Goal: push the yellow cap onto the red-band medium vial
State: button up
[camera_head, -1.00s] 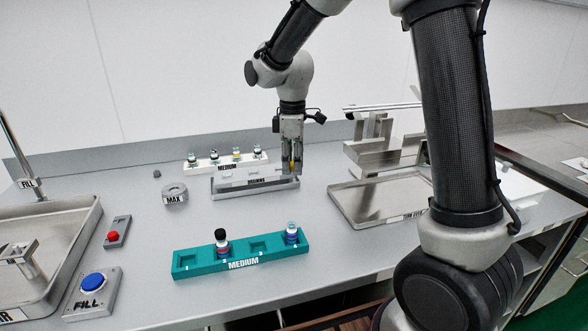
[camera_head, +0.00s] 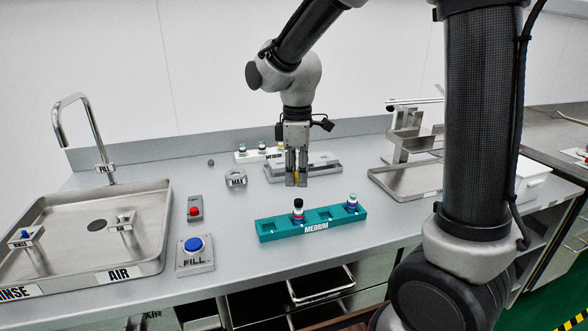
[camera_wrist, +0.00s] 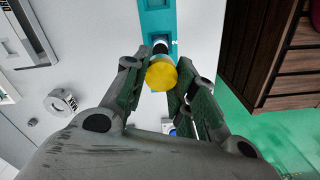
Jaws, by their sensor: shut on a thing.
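My gripper (camera_head: 297,182) is shut on the yellow cap (camera_wrist: 161,74) and holds it in the air behind the teal MEDIUM rack (camera_head: 267,230). In the head view only a sliver of the cap shows between the fingers. The rack holds two vials. The left vial (camera_head: 298,212) has a black top and what looks like a red band. The right vial (camera_head: 352,203) has a pale top and a blue-purple lower part. In the wrist view a black-topped vial (camera_wrist: 159,44) shows just beyond the cap, partly hidden by it.
A white rack with capped vials (camera_head: 262,148) and a grey tray (camera_head: 322,174) stand behind my gripper. A sink (camera_head: 150,205) is farther left, a metal tray (camera_head: 385,185) right.

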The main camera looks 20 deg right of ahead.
aim_at(297, 200)
jog(key=shift+f, duration=3.15)
jog(key=shift+f, duration=0.4)
dwell(0.5)
jog(key=shift+f, duration=0.2)
jog(key=shift+c, duration=0.4)
jog(key=o, duration=0.9)
jog(key=shift+c, duration=0.2)
jog(key=shift+r, duration=0.15)
